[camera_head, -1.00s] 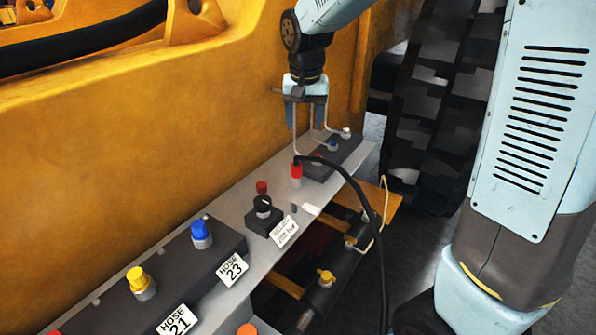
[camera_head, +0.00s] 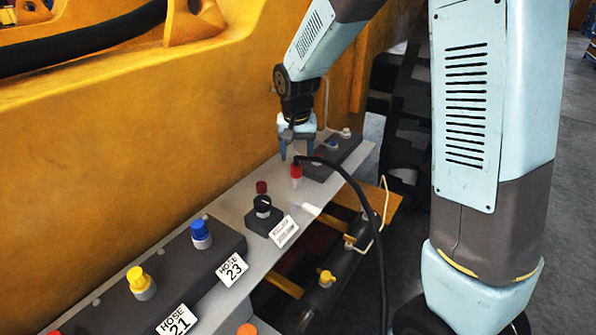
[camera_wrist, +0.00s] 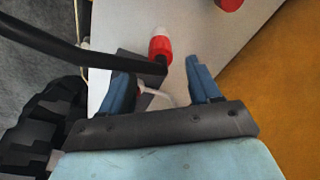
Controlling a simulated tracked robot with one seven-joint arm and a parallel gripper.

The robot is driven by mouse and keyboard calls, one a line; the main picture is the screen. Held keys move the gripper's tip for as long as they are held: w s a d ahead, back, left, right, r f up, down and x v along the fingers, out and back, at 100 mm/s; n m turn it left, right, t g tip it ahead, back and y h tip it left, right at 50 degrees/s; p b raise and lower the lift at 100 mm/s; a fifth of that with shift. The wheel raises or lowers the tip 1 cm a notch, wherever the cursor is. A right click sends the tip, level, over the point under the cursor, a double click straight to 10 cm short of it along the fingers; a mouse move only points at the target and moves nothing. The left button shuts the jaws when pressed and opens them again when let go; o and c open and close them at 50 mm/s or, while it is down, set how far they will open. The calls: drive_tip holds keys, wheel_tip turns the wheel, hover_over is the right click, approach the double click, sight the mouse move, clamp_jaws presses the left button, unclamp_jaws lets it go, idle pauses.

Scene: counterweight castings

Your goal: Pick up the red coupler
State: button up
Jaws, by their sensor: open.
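The red coupler (camera_head: 296,172) stands upright on the grey shelf, with a white lower part and a black hose running from its top. In the wrist view the red coupler (camera_wrist: 160,47) lies ahead of the fingertips, roughly between their lines. My gripper (camera_head: 297,157) is open and empty, just behind and above the coupler in the head view. In the wrist view my gripper (camera_wrist: 158,75) shows its two blue fingers apart, with nothing held. I cannot tell the exact height gap between fingertips and coupler.
The black hose (camera_head: 361,197) arcs right and down off the shelf. A dark block (camera_head: 343,157) with coloured ports stands behind the coupler. The yellow machine wall (camera_head: 150,150) borders the shelf.

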sight(296, 164)
drive_tip(key=shift+w+f, duration=0.15)
drive_tip(key=shift+f, duration=1.05)
drive_tip(key=shift+w+f, duration=0.1)
drive_tip(key=shift+f, duration=1.05)
drive_tip(key=shift+c, duration=0.2)
clamp_jaws()
